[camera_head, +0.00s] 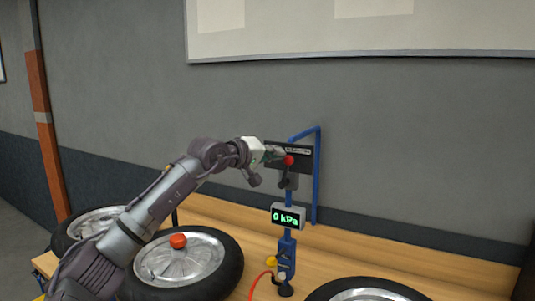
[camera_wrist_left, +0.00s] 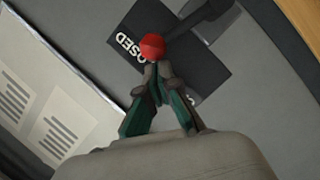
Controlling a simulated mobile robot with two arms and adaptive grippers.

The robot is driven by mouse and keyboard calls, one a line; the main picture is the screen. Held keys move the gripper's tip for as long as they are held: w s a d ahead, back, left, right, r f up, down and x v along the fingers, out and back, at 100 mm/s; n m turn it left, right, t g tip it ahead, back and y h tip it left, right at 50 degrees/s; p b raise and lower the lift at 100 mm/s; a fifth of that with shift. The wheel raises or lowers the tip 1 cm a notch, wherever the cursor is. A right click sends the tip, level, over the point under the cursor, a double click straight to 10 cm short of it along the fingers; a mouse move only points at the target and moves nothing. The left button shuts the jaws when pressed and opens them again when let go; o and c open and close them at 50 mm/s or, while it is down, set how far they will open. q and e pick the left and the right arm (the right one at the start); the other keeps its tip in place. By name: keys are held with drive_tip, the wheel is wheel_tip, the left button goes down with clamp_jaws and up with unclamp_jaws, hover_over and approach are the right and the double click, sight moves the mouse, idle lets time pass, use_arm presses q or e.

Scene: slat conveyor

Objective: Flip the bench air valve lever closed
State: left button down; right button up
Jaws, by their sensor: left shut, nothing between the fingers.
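The air valve stands on a blue post (camera_head: 287,250) on the wooden bench. Its lever ends in a red ball knob (camera_head: 289,160), which also shows in the left wrist view (camera_wrist_left: 153,46). Behind the knob is a dark plate (camera_wrist_left: 190,65) with the white word "CLOSED" partly readable. A display (camera_head: 288,217) below reads "0 kPa". My left gripper (camera_head: 278,154) is at the knob, its fingers shut and empty. In the left wrist view the fingertips (camera_wrist_left: 155,70) meet right at the knob's near side; whether they touch it I cannot tell. My right gripper is out of view.
Wheels with black tyres lie on the bench: one (camera_head: 190,262) with an orange-red object (camera_head: 178,241) at its hub, others at the left (camera_head: 95,222) and front right (camera_head: 365,294). A blue frame (camera_head: 317,180) stands beside the plate. A red hose (camera_head: 258,283) runs from the post's base.

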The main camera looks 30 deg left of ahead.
sight(291, 158)
use_arm(q)
drive_tip(key=d+m+g+y, duration=0.1)
drive_tip(key=d+m+y, duration=0.1)
drive_tip(key=d+m, duration=0.1)
drive_tip(key=shift+d+f+m, duration=0.15)
drive_tip(key=shift+d+m, duration=0.25)
drive_tip(key=shift+d, duration=0.05)
drive_tip(key=shift+d+f, duration=0.15)
drive_tip(key=shift+d, duration=0.05)
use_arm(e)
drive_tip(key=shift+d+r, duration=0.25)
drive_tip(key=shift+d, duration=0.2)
